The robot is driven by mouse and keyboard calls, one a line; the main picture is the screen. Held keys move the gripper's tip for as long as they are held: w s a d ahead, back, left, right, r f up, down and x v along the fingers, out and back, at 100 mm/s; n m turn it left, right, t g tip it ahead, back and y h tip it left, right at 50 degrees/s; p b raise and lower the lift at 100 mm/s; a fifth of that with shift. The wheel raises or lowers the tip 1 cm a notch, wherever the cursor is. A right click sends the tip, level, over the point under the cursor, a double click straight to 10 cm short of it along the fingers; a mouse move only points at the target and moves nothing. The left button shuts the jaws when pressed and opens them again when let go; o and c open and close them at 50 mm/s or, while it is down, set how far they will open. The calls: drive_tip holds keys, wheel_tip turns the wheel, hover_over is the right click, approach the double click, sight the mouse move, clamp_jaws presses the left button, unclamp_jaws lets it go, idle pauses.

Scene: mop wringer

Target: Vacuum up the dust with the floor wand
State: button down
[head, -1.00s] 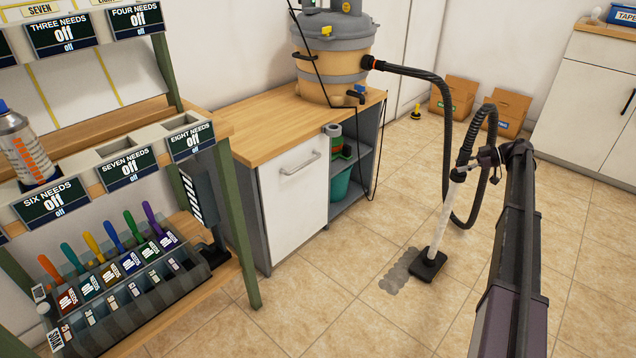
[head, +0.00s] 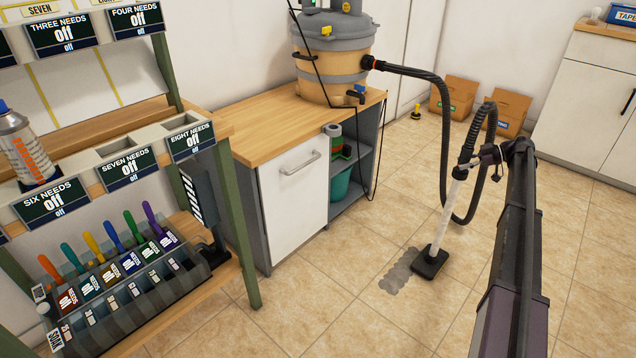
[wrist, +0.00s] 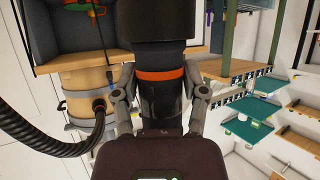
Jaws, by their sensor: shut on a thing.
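The floor wand (head: 441,228) is a white tube with a flat black floor head (head: 429,263) resting on the tiles. The wand leans, with its top toward my arm. A grey dust patch (head: 396,275) lies on the floor at the left of the head, which touches or covers its right end. My gripper (head: 467,170) is at the wand's upper end. In the wrist view my gripper (wrist: 160,108) is shut on the wand's dark cylindrical handle (wrist: 160,92), below an orange band. The black hose (head: 435,88) runs from the wand to the tan vacuum drum (head: 340,62).
The drum stands on a wooden-topped cabinet (head: 290,175) behind the dust. A rack (head: 235,225) with colored-handled tools stands at left. Two cardboard boxes (head: 508,108) and a white cabinet (head: 585,95) are at the back right. The tiles around the dust are open.

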sight(459, 160)
drive_tip(key=shift+w+d, duration=0.6)
drive_tip(key=shift+w, duration=0.15)
drive_tip(key=shift+w+d, duration=0.55)
drive_tip(key=shift+w, duration=0.2)
drive_tip(key=shift+w+a, duration=0.1)
drive_tip(key=shift+a, duration=0.05)
drive_tip(key=shift+w+a, duration=0.9)
drive_tip(key=shift+a, duration=0.25)
drive_tip(key=shift+s, duration=0.1)
drive_tip(key=shift+s+a, duration=0.95)
drive_tip(key=shift+s, duration=0.2)
drive_tip(key=shift+s+a, duration=0.9)
drive_tip(key=shift+s, duration=0.3)
